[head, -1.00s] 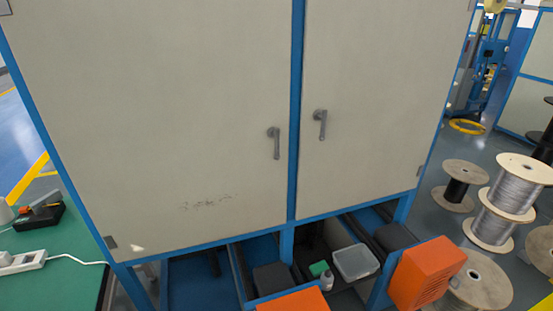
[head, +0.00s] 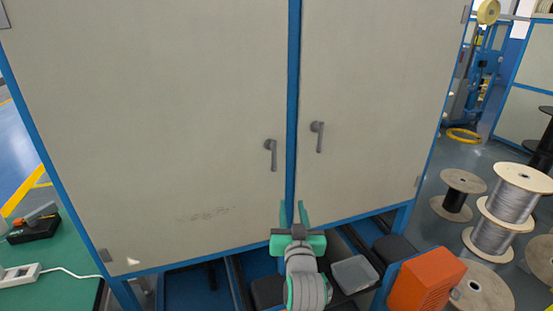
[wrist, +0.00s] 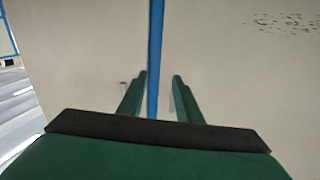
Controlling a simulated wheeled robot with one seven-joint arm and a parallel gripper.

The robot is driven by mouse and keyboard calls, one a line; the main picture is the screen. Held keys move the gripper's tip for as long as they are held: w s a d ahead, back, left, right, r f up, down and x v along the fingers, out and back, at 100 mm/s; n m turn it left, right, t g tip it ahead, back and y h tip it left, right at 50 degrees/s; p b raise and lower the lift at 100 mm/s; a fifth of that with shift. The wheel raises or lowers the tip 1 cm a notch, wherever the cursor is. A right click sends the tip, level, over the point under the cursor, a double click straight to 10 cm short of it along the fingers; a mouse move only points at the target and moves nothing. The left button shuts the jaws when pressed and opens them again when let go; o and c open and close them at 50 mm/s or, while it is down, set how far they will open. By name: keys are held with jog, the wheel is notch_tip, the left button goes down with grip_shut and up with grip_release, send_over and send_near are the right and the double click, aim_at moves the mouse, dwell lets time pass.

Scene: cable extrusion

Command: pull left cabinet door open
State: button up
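The left cabinet door (head: 150,120) is a beige panel in a blue frame, and it looks shut. Its grey lever handle (head: 272,153) hangs down near the door's right edge, with no finger around it. My gripper (head: 292,213) is open and empty, below and slightly right of this handle, near the blue centre post (head: 292,100). In the wrist view my two green fingers (wrist: 158,85) stand apart, with the blue post (wrist: 155,50) showing between them. Small handle-like bits beside the fingers there are too hidden to identify.
The right door (head: 385,110) is shut and has a similar handle (head: 317,136) close by. Below the doors are an orange box (head: 427,281) and a grey bin (head: 354,274). Cable spools (head: 492,240) stand at right. A green bench (head: 55,255) is at left.

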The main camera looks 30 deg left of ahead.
jog(key=n+y, duration=0.1)
jog(key=n, duration=0.1)
send_near(275, 157)
jog(key=shift+g, duration=0.3)
jog(key=x, duration=1.1)
jog(key=shift+r, duration=0.2)
grip_shut()
